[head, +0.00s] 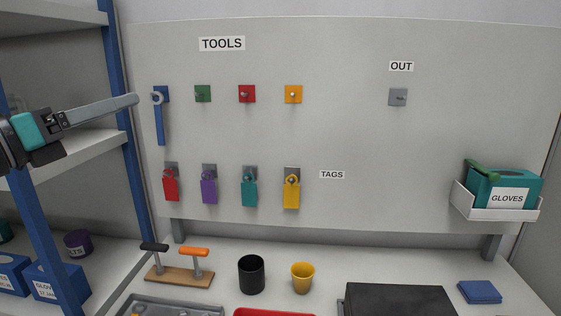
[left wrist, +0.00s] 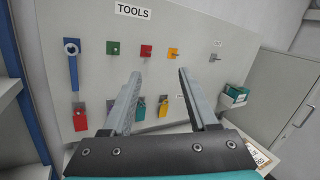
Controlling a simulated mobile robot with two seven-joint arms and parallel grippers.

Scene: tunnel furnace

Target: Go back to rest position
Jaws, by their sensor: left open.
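My left gripper (head: 134,99) reaches in from the left in the head view, in front of the shelf, with its fingers pointing right toward the tool board. In the left wrist view its two fingers (left wrist: 158,74) stand apart with nothing between them. The tool board (head: 350,130) is upright behind. A blue wrench (head: 159,120) hangs at its upper left, close to the fingertips in the head view; I cannot tell the depth gap. It also shows in the left wrist view (left wrist: 72,68). My right gripper is in neither view.
A shelf with blue posts (head: 126,130) stands at left. The bench holds a black cup (head: 251,275), a yellow cup (head: 302,278) and a black box (head: 397,300). A glove box (head: 505,188) is at right.

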